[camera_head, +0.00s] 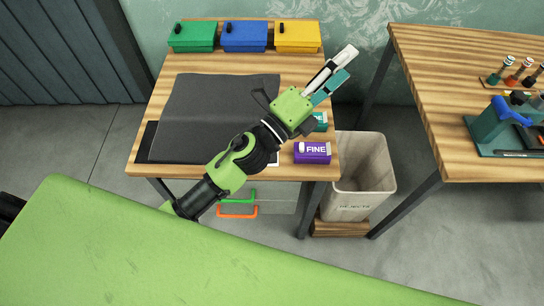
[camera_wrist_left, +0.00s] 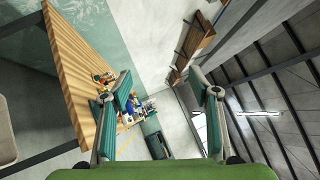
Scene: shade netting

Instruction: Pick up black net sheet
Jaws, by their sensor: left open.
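The black net sheet (camera_head: 205,115) lies flat on the left wooden table (camera_head: 290,75) in the head view, dark grey and roughly square. My left arm crosses in front of its right edge and hides a little of it. My left gripper (camera_head: 340,68) is above the right side of the table, to the right of the sheet and apart from it, pointing up and right. Its fingers are open and empty. The left wrist view shows the two fingers (camera_wrist_left: 162,90) spread apart with only the room beyond. My right gripper is not in view.
Green (camera_head: 192,37), blue (camera_head: 244,36) and yellow (camera_head: 297,37) boxes line the table's back. A purple "FINE" box (camera_head: 312,152) and a teal box (camera_head: 320,122) stand at its right. A rejects bin (camera_head: 362,175) stands between this table and the right table (camera_head: 425,60).

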